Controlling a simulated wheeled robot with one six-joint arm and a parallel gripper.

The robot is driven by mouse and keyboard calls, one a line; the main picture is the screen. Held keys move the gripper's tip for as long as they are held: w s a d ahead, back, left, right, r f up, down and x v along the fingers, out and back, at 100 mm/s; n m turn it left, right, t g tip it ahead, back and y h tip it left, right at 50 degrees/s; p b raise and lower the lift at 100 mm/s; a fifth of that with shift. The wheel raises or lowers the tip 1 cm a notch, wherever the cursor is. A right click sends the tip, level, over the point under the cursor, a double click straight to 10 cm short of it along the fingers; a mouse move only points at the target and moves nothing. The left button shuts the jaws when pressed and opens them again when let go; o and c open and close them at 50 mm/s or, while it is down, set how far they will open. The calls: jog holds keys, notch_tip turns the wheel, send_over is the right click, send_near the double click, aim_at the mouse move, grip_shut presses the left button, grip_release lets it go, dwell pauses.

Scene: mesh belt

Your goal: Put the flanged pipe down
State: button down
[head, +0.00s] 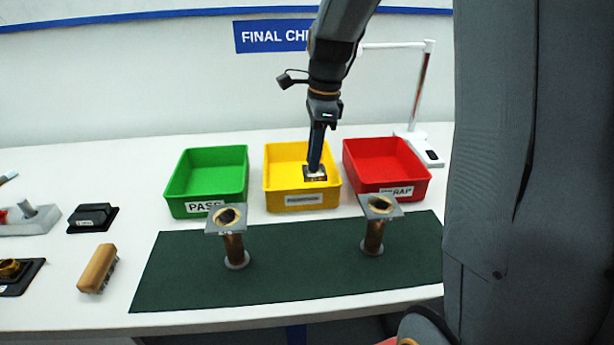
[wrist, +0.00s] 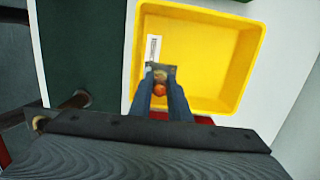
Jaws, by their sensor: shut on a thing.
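My gripper (head: 315,167) is shut on a flanged pipe, whose dark square flange (head: 315,177) shows at the fingertips over the front part of the yellow bin (head: 275,185). In the wrist view the flange (wrist: 163,70) and a coppery part lie between the two fingers, above the yellow bin (wrist: 245,62) near its labelled wall. The rest of the pipe is hidden, and I cannot tell whether it touches the bin. Two more flanged pipes stand upright on the dark green mat, one at left (head: 234,247) and one at right (head: 373,240), square flanges up.
A green bin (head: 180,190) labelled PASS stands left of the yellow one, and a red bin (head: 425,187) stands right. A white lamp (head: 420,85) is behind. A wooden brush (head: 97,268) lies left of the mat (head: 300,285), whose middle is clear.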

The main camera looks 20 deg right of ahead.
aim_at(314, 178)
jog(key=shift+f+p, duration=0.5)
jog(key=shift+f, duration=2.7)
jog(key=shift+f, duration=0.1)
jog(key=c, duration=1.7)
grip_release()
jog(key=shift+o, duration=0.2)
jog(key=r, duration=0.3)
jog(key=d+r+b, duration=0.1)
jog(key=r, duration=0.3)
jog(key=r+b, duration=0.1)
jog(key=r, duration=0.3)
jog(key=shift+s+d+r, duration=0.15)
jog(key=shift+d+r, duration=0.05)
jog(key=shift+r, duration=0.35)
jog(key=shift+s, duration=0.1)
